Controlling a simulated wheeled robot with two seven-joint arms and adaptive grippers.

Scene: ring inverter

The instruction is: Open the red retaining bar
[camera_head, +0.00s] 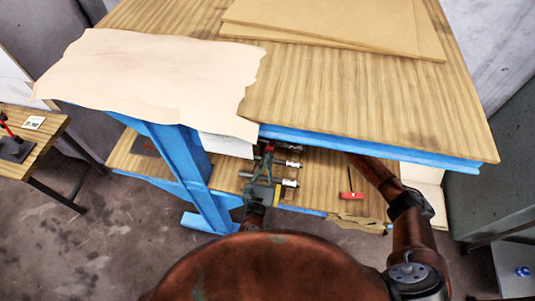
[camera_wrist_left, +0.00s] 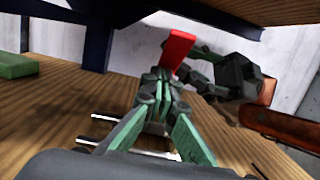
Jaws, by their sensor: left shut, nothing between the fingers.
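The red retaining bar (camera_wrist_left: 179,48) shows in the left wrist view as a short red block just beyond my left fingertips. Whether they touch it I cannot tell. In the head view a small red part (camera_head: 269,148) shows at the device under the tabletop edge. My left gripper (camera_head: 264,170) is over the device, and its green fingers (camera_wrist_left: 163,82) are shut and empty. Metal rods (camera_head: 290,164) of the device stick out to the right. My right gripper (camera_wrist_left: 232,76) is beside the red bar in the left wrist view; its finger state is unclear. The tabletop hides it in the head view.
The wooden tabletop (camera_head: 340,95) with its blue edge overhangs the lower shelf (camera_head: 325,172). A paper sheet (camera_head: 150,80) and boards (camera_head: 335,22) lie on top. A red-handled tool (camera_head: 351,196) lies on the shelf. A blue leg (camera_head: 190,165) stands left of the device.

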